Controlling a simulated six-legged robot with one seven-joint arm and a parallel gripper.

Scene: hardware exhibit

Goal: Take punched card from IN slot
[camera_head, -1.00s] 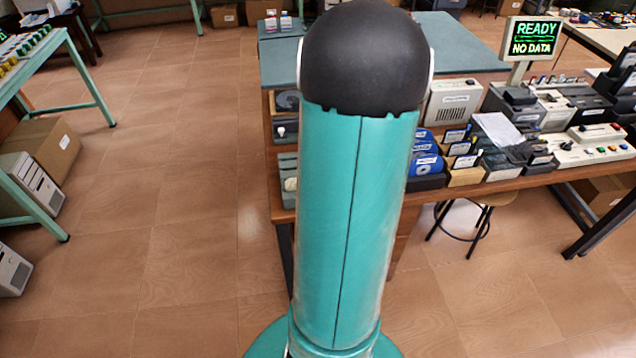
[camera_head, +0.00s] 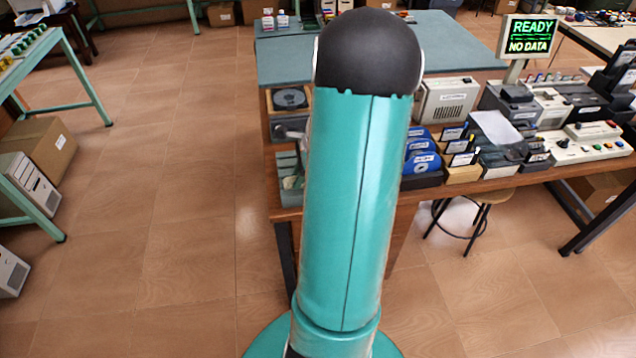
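No punched card can be made out for certain. A pale sheet (camera_head: 496,128) lies tilted on the dark devices on the right part of the bench; I cannot tell whether it is the card. The label of an IN slot is too small to read. A dark tray unit (camera_head: 497,160) with labelled cards or dividers stands at the bench's front edge, below the sheet. A lit screen (camera_head: 530,36) above the devices reads "READY" and "NO DATA". My gripper is not visible; my own teal arm link with its black cap fills the middle and hides part of the bench.
A beige box (camera_head: 446,98) and a control panel (camera_head: 585,143) stand behind and to the right. A stool (camera_head: 470,215) is under the bench. The floor (camera_head: 170,200) at left is open.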

